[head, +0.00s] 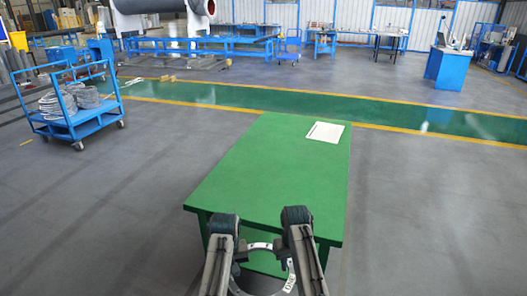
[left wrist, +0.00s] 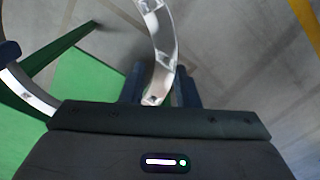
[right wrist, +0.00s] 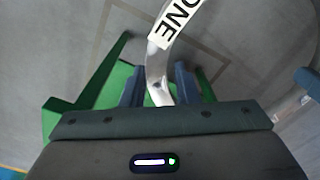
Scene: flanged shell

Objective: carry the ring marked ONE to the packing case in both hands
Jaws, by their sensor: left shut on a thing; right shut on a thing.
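The ring marked ONE (head: 291,268) is a pale metal band in front of the green table's near edge, low in the head view. Its white ONE label (right wrist: 176,22) shows in the right wrist view. My left gripper (head: 241,252) is shut on the ring's left side; its fingers straddle the band in the left wrist view (left wrist: 158,88). My right gripper (head: 281,247) is shut on the ring's right side, also seen in the right wrist view (right wrist: 158,86). My arms hide parts of the ring. I see no packing case that I can identify.
The green table (head: 265,180) stands directly ahead, bare except for a white sheet (head: 325,132) at its far right. A blue cart (head: 75,118) with coiled material stands at the left. Grey floor is open on both sides of the table. Blue benches (head: 200,48) stand far back.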

